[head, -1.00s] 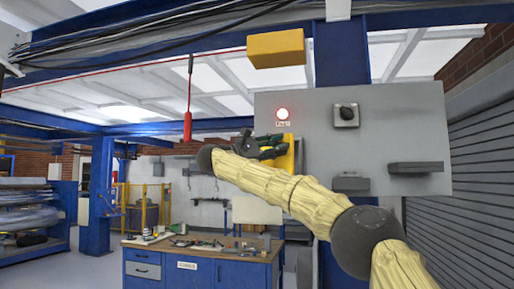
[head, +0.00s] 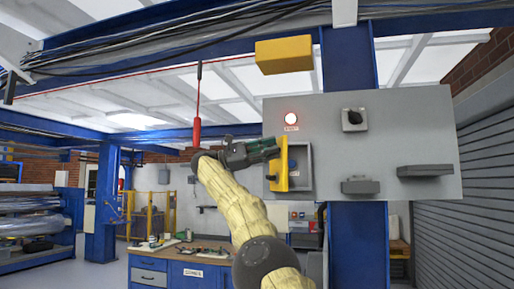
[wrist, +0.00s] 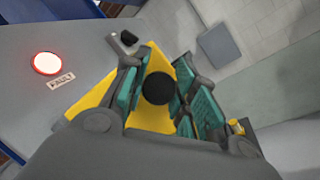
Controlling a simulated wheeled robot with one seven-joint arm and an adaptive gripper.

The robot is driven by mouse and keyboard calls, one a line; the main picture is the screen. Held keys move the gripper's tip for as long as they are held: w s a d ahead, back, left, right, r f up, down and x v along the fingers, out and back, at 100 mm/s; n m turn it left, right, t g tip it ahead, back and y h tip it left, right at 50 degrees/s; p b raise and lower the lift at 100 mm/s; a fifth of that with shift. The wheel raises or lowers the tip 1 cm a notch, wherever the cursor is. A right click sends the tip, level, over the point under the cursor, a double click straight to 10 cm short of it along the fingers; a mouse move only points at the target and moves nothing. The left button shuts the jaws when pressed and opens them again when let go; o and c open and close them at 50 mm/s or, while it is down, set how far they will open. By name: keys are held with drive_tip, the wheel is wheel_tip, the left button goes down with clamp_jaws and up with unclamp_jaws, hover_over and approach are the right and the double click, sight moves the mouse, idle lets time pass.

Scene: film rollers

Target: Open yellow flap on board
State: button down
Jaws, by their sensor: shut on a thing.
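The grey board (head: 400,130) hangs upright at the right of the head view. Its yellow flap (head: 280,165) stands swung out at the left side of a recessed box (head: 300,160), whose inside shows. My gripper (head: 272,148) comes from the left and is shut on the flap. In the wrist view, my gripper (wrist: 165,95) has its teal-padded fingers on both sides of the yellow flap (wrist: 153,115) and a round black knob (wrist: 159,88). The exact contact of the fingertips is partly hidden.
A lit red lamp (head: 291,118) sits above the flap. The board also carries a black rotary knob (head: 354,116) and grey ledges (head: 425,170). A yellow box (head: 284,55) hangs above. A red pull handle (head: 197,132) hangs close above my wrist. A workbench (head: 190,260) stands below.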

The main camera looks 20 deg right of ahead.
drive_tip(key=shift+a+g, duration=0.15)
drive_tip(key=shift+g, duration=0.15)
drive_tip(key=shift+w, duration=0.1)
drive_tip(key=c, duration=1.1)
unclamp_jaws()
drive_tip(key=shift+w+a+f, duration=0.1)
